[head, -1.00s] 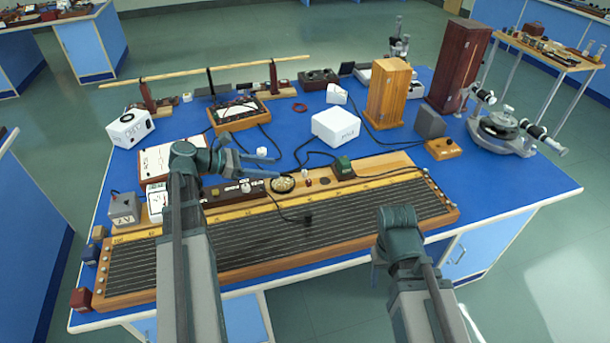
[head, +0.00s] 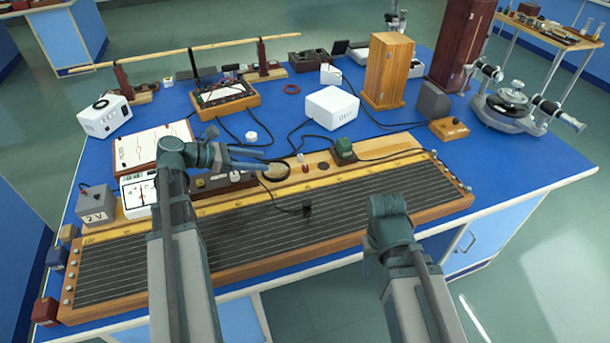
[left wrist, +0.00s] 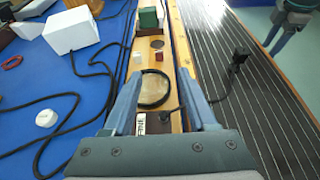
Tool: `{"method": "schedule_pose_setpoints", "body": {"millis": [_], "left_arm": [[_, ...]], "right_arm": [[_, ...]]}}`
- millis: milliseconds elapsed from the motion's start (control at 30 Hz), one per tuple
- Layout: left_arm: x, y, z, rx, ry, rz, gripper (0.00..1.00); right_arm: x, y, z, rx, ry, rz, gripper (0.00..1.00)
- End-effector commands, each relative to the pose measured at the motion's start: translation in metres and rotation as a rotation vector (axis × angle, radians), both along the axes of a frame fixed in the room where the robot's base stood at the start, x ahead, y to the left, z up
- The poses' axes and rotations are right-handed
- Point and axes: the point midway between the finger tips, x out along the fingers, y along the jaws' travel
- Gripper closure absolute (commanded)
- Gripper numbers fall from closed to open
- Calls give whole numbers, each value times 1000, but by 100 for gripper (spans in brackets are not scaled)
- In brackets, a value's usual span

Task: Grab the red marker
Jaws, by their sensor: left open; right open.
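A small red piece (head: 305,169), probably the red marker, stands on the wooden strip beyond the wire board, close to a small pale piece (head: 299,158). My right gripper (left wrist: 276,43) is open and empty by the board's front edge.
The wire board (head: 260,235) fills the table's front. A green block (head: 344,150) stands right of the small pieces, with black cables nearby. A white box (head: 332,107) stands behind. A white knob (head: 251,137) lies on the open blue top.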

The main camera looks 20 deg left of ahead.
Motion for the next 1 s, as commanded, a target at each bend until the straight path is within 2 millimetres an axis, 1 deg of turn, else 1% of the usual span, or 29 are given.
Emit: {"method": "schedule_pose_setpoints", "body": {"millis": [33,267,367,500,700,833,1000], "left_arm": [[0,0,-7,0,0,0,43],[2,-3,-8,0,0,-1,43],[9,-14,-16,1,-1,-3,43],[23,-35,-27,0,0,-4,43],[39,-58,-38,0,0,-2,43],[44,-64,-40,0,0,0,43],[45,-66,-40,0,0,1,43]], "right_arm": [[0,0,-7,0,0,0,41],[0,0,-8,0,0,0,41],[0,0,-16,0,0,0,41],[0,0,-27,0,0,0,41],[0,0,-38,0,0,0,41],[0,0,-40,0,0,0,41],[0,0,-40,0,0,0,41]]}}
